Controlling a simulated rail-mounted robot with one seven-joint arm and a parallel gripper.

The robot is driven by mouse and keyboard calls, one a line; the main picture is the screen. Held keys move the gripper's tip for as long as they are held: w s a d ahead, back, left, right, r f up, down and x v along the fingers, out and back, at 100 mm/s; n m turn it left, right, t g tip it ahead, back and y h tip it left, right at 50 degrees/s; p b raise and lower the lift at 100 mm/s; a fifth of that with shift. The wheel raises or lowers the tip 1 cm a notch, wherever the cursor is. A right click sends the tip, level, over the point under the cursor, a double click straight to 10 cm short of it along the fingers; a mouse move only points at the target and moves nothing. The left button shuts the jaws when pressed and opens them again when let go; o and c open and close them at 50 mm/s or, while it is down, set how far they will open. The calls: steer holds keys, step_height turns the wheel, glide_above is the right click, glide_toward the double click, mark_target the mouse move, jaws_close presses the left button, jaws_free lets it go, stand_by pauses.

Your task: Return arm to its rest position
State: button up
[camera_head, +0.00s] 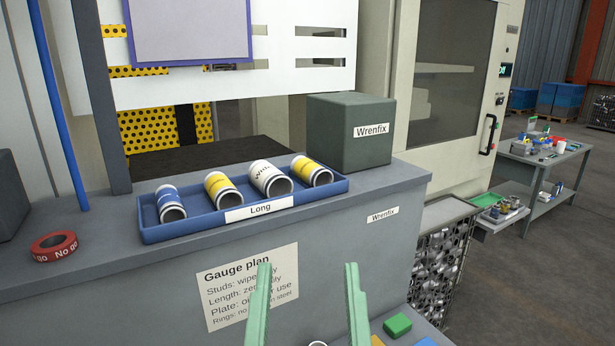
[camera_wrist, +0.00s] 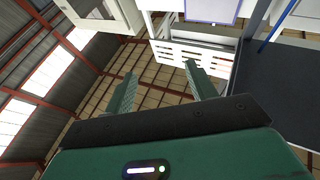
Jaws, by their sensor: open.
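My gripper (camera_head: 307,295) shows at the bottom middle of the head view, in front of the grey bench. Its two green fingers point up and stand wide apart with nothing between them. The wrist view shows the same open fingers (camera_wrist: 160,90) against the roof and a white slotted panel. My arm behind the fingers is out of sight in the head view.
A blue tray (camera_head: 215,217) labelled "Long" holds several cylinders on the bench (camera_head: 340,215). A grey-green "Wrenfix" box (camera_head: 340,150) stands right of it, and a red ring (camera_head: 54,246) lies left. Coloured blocks, one green (camera_head: 398,325), sit low right of my gripper.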

steer(key=s+r+t+p, duration=0.1)
steer(key=s+r+p, duration=0.1)
steer(key=r+p, duration=1.4)
steer(key=s+r+t+p, duration=0.1)
steer(key=s+r+p, duration=0.1)
steer(key=r+p, duration=1.4)
step_height(320, 180, up, 6)
steer(key=shift+a+f, duration=0.15)
